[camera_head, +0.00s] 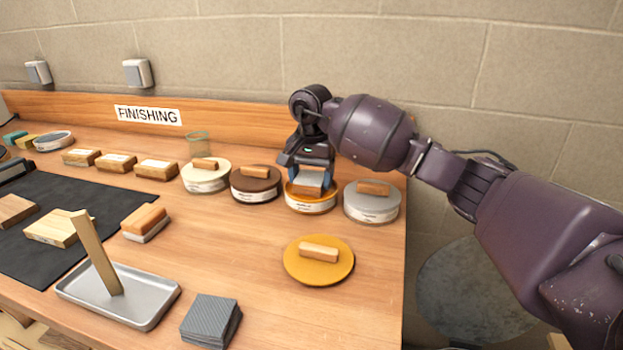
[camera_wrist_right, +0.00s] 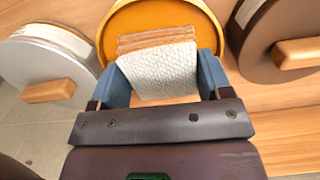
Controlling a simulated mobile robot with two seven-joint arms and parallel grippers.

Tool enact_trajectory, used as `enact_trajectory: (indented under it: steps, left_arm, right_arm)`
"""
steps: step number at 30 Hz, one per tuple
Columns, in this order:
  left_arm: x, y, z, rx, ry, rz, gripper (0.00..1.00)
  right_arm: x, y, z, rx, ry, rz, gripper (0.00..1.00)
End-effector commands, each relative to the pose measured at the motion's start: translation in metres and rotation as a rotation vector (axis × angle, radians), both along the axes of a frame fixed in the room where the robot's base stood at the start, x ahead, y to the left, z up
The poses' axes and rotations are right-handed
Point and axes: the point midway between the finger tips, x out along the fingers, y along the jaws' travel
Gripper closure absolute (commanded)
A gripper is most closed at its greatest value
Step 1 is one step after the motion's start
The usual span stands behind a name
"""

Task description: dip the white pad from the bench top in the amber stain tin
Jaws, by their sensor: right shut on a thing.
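My right gripper (camera_head: 309,175) is over the open amber stain tin (camera_head: 311,207), shut on the white pad (camera_head: 313,179). In the right wrist view the pad (camera_wrist_right: 160,76) is a textured white block between the blue fingertips of the gripper (camera_wrist_right: 165,78). Its far end looks amber-brown and lies within the rim of the amber tin (camera_wrist_right: 115,30). How deep it sits in the stain I cannot tell. My left gripper is not in view.
A brown tin (camera_head: 256,187) and a grey tin (camera_head: 371,207) with handled lids stand close on either side. A cream tin (camera_head: 206,181) is farther left. A yellow lid (camera_head: 318,273) lies in front. A metal tray (camera_head: 141,307) is at the front left.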

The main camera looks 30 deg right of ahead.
Motion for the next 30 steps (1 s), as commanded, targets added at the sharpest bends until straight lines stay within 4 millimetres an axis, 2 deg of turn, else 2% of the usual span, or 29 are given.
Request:
enact_trajectory:
  steps: [15, 30]
  left_arm:
    - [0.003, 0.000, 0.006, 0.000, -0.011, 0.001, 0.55]
    - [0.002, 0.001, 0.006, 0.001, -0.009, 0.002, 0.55]
  right_arm:
    - [0.000, -0.001, 0.022, -0.001, -0.002, -0.001, 0.47]
    - [0.000, 0.000, 0.022, -0.001, -0.001, -0.001, 0.47]
